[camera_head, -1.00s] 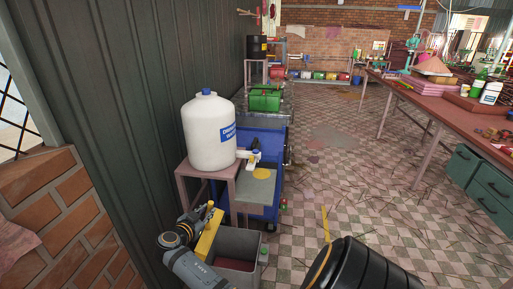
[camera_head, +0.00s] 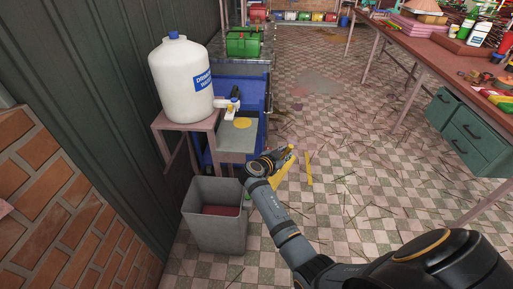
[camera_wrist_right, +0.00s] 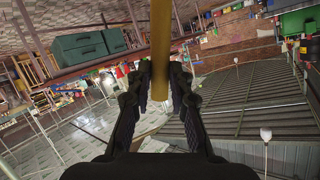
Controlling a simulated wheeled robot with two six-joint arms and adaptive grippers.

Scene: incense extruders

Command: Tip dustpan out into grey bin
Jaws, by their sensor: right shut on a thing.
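The grey bin (camera_head: 201,232) stands on the floor at the lower left of the head view, with a flat reddish surface inside it. My right gripper (camera_head: 280,163) is to the right of the bin and apart from it. It is shut on a yellow thing, probably the dustpan (camera_head: 284,167), which is seen nearly edge-on and partly hidden by the gripper. In the right wrist view, a yellow bar (camera_wrist_right: 160,50), likely its handle, runs between the fingers (camera_wrist_right: 160,85). Whether the dustpan carries anything cannot be told. My left gripper is out of view.
A white jug (camera_head: 180,85) stands on a small table (camera_head: 170,122) behind the bin, beside a blue cart (camera_head: 256,92). A yellow strip (camera_head: 309,168) lies on the checkered floor, strewn with sticks. A long bench (camera_head: 425,52) and green drawers (camera_head: 478,140) are at right.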

